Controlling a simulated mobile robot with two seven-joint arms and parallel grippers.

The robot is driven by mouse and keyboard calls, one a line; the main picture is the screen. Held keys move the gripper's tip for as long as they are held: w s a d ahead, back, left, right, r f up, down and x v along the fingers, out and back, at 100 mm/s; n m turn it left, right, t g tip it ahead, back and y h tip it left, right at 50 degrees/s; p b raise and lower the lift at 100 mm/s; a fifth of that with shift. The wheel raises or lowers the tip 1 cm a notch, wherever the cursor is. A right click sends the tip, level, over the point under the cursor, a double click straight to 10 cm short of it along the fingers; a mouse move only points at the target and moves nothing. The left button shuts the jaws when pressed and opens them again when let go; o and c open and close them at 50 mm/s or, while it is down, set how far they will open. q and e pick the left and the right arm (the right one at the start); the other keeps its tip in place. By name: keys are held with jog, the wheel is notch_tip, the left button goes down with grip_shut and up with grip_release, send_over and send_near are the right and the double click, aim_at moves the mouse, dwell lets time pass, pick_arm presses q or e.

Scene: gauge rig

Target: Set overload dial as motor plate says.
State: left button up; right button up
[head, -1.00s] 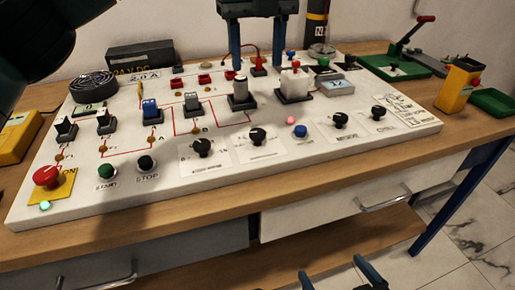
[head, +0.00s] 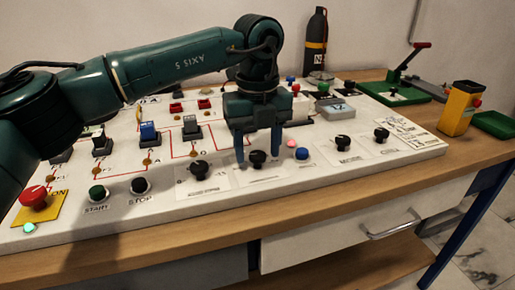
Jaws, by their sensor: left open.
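Several black dials on white scale cards sit along the front of the white panel (head: 215,208): a left dial (head: 200,170), a second dial (head: 257,159), a third dial (head: 343,142) and a right dial (head: 381,134). Their labels are too small to read, so I cannot tell which is the overload dial. A printed plate (head: 420,140) lies at the panel's right end; its text is unreadable. My left gripper (head: 258,156) is open and points down, its fingers on either side of the second dial in the picture. Contact cannot be told. My right gripper is out of view.
A red button (head: 33,197) on yellow, a green button (head: 97,193) and a black button (head: 139,186) stand at front left. A blue button (head: 302,153) is right of the gripper. A yellow box (head: 459,108) stands at the right. My left arm hides the panel's back left.

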pick_arm(q)
jog(key=shift+f, duration=0.15)
jog(key=c, duration=1)
jog(key=shift+o, duration=0.2)
